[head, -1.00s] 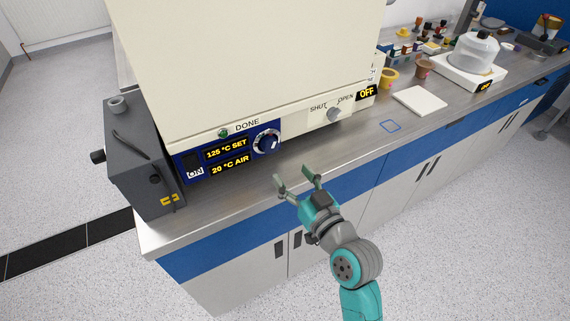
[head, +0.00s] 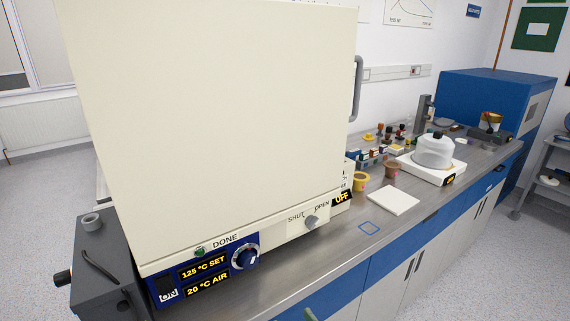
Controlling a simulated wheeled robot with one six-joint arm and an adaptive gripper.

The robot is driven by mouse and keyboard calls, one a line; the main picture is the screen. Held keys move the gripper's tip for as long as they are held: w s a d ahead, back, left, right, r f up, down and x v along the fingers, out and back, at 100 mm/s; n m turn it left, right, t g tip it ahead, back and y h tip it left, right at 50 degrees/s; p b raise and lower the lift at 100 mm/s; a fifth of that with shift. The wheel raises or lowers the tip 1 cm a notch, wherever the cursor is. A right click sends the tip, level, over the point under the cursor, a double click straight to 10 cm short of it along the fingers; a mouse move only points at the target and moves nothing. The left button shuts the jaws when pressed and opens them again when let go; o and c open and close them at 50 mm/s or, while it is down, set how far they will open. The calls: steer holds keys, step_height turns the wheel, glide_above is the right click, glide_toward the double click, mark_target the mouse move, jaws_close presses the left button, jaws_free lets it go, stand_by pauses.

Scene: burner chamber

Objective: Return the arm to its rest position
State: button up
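Only a small greenish tip of my gripper (head: 310,315) shows at the bottom edge of the head view, in front of the bench. The rest of my gripper and my arm are out of frame. Whether the fingers are open or shut does not show.
A large cream oven (head: 215,130) stands on the bench, its panel (head: 205,268) reading 125 °C SET and 20 °C AIR. A grey box (head: 105,265) stands at its left. A white tile (head: 393,200), yellow pot (head: 361,181), brown pot (head: 392,168) and glass dome (head: 434,152) stand right. The bench front (head: 300,275) is clear.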

steer(key=s+d+f+m+h, duration=0.2)
steer(key=s+d+f+h, duration=0.1)
steer(key=s+d+f, duration=0.4)
steer(key=s+d+f+m+h, duration=0.1)
steer(key=s+d+f+h, duration=0.2)
steer(key=s, duration=0.7)
steer(key=s+d+r+h, duration=0.1)
steer(key=s+d, duration=0.2)
steer(key=s, duration=0.7)
steer(key=s+d+r+m+h, duration=0.1)
steer(key=s+d+r, duration=0.1)
steer(key=s, duration=0.8)
steer(key=shift+s+d+g, duration=0.15)
steer(key=shift+d+g, duration=0.25)
steer(key=shift+d, duration=0.35)
steer(key=shift+a+f, duration=0.1)
